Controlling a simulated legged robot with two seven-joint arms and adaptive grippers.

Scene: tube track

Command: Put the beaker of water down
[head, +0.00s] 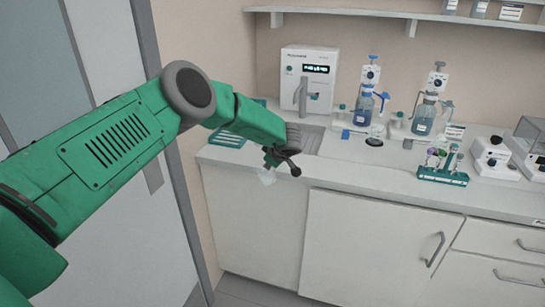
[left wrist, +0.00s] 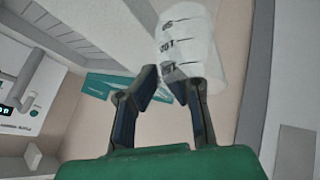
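The beaker (head: 266,176) is clear, with dark measuring marks that show in the left wrist view (left wrist: 188,38). My left gripper (head: 281,163) is shut on the beaker, with its dark fingertips (left wrist: 170,84) at one end of it. In the head view the beaker hangs below the gripper, in front of the counter's front edge and clear of the worktop. It looks tilted in the left wrist view. I cannot make out the water level. My right gripper is in neither view.
The worktop (head: 375,182) has bare room along its front. A white dispenser (head: 307,78) stands behind a recessed grey tray (head: 312,139). A teal rack (head: 228,139) lies left of it. Blue bottles (head: 363,108) and a tube rack (head: 443,174) stand to the right.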

